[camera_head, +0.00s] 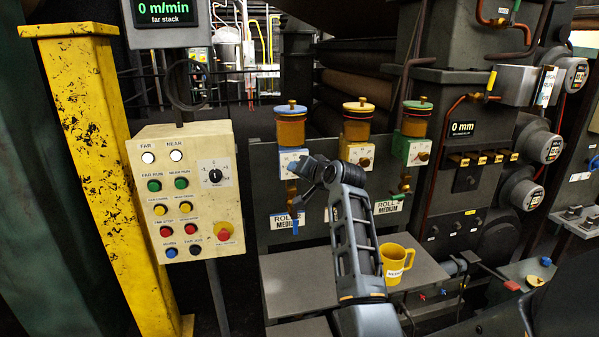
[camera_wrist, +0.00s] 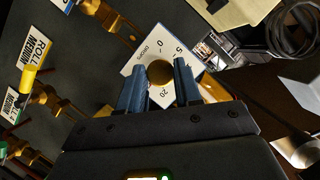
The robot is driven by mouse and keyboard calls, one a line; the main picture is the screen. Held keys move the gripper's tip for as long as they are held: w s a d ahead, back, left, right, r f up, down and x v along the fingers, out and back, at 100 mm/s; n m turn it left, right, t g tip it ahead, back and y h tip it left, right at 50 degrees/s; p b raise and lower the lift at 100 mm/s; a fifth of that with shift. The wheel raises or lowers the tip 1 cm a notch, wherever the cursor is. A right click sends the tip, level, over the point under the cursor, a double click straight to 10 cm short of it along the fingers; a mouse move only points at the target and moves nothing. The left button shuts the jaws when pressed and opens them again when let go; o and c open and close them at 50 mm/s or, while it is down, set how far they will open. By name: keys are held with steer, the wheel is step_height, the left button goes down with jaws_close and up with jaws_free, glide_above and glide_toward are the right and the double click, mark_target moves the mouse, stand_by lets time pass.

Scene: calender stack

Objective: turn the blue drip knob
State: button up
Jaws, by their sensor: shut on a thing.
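The blue-capped oiler (camera_head: 291,125) is the leftmost of three on the dark panel, with a blue block and white dial plate (camera_head: 287,157) below its amber jar. My gripper (camera_head: 303,168) is at this block, and its wrist hides the knob in the head view. In the wrist view, the round brass drip knob (camera_wrist: 160,73) sits in the middle of the white dial plate (camera_wrist: 150,52), which has numbers around it. My gripper (camera_wrist: 158,78) has one finger on each side of the knob and is shut on it. The knob's pointer mark cannot be made out.
The yellow-capped oiler (camera_head: 357,125) and green-capped oiler (camera_head: 414,125) stand to the right. A button box (camera_head: 185,190) is at the left, beside a yellow post (camera_head: 85,150). A yellow mug (camera_head: 395,262) stands on the grey shelf (camera_head: 300,285) below.

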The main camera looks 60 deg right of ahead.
steer(key=shift+f+m, duration=0.2)
steer(key=shift+m, duration=0.2)
stand_by(0.3)
steer(key=o, duration=1)
steer(key=shift+r, duration=0.1)
steer(key=shift+b+v, duration=0.5)
steer(key=shift+v, duration=3.45)
steer(key=shift+d, duration=0.1)
